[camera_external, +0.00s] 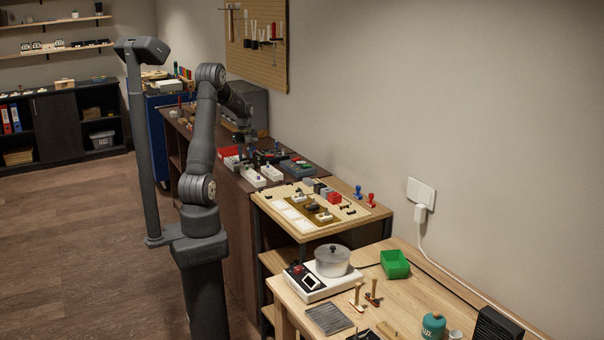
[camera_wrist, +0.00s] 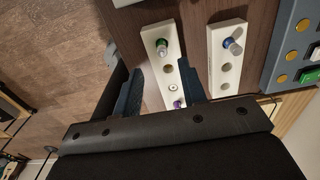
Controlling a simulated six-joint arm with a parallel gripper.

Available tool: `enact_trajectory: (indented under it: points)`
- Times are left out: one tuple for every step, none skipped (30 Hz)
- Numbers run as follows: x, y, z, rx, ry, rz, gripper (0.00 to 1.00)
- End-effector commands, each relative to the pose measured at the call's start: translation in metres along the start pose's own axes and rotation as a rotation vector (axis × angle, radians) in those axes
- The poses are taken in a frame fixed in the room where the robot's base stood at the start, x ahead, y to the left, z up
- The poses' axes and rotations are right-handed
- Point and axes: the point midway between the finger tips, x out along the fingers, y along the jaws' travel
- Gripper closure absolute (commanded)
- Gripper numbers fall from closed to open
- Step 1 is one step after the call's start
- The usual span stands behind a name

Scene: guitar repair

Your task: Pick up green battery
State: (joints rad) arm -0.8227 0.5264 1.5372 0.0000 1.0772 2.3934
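In the wrist view a battery with a green ring and grey top (camera_wrist: 161,46) stands upright in the far hole of the left white holder (camera_wrist: 152,36). A purple-marked piece (camera_wrist: 178,104) sits at that holder's near end. My gripper (camera_wrist: 161,68) is open, with its two dark fingers apart and nothing seen between them but the holder below. The green battery lies just beyond the fingertips. In the external view my gripper (camera_external: 241,143) is above the dark bench near the white holders (camera_external: 253,177); the battery is too small to tell there.
A second white holder (camera_wrist: 222,72) with a blue-ringed battery (camera_wrist: 232,46) stands to the right. Beyond it is a blue-grey box (camera_wrist: 292,45) with yellow and green buttons. The bench edge and open floor (camera_wrist: 50,50) are on the left.

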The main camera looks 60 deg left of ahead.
Motion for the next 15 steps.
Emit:
enact_trajectory:
  points:
    - [0.006,-0.001,0.001,0.0,0.002,0.002,0.62]
    - [0.011,-0.001,0.001,0.0,0.002,0.002,0.62]
    - [0.017,-0.002,0.002,0.0,0.003,0.003,0.62]
    - [0.022,-0.003,0.003,0.0,0.003,0.003,0.62]
    - [0.027,-0.003,0.004,0.0,0.003,0.003,0.62]
    - [0.033,-0.004,0.004,0.0,0.003,0.003,0.62]
    - [0.036,-0.004,0.004,0.0,0.003,0.003,0.62]
    - [0.04,-0.004,0.004,0.0,0.002,0.002,0.62]
    - [0.044,-0.003,0.004,0.0,0.002,0.002,0.62]
    - [0.046,-0.003,0.004,0.0,0.002,0.002,0.62]
    - [0.048,-0.003,0.004,0.0,0.002,0.002,0.62]
    - [0.049,-0.004,0.004,0.0,0.001,0.001,0.62]
    - [0.049,-0.004,0.004,0.0,0.001,0.001,0.62]
    - [0.049,-0.004,0.004,0.0,0.0,0.001,0.62]
    - [0.049,-0.004,0.004,0.0,0.0,0.0,0.62]
